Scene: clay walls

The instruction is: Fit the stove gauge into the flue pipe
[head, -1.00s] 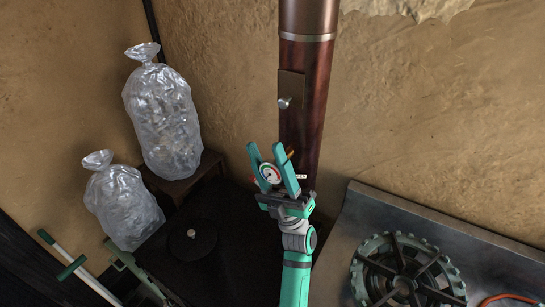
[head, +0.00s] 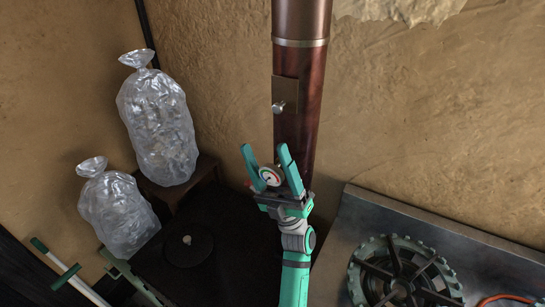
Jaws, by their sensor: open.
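The stove gauge (head: 270,176), a small round white dial with a dark rim and some red, shows between the fingers of my gripper (head: 265,151). The fingers are spread apart, and I cannot tell whether either touches the gauge. The flue pipe (head: 302,55) is a tall reddish-brown upright tube with a pale band, behind and just right of the gripper. A brown plate with a silver knob (head: 285,100) is on its front, above the gripper. Whether the gauge touches the pipe or sits in an opening cannot be told; my gripper hides the pipe's lower part.
Two clear filled bags (head: 158,125) stand at the left, one on a dark block. A dark surface with a round lid (head: 188,243) lies below them. A metal counter with a green-rimmed burner (head: 405,275) is at the lower right. The wall right of the pipe is bare.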

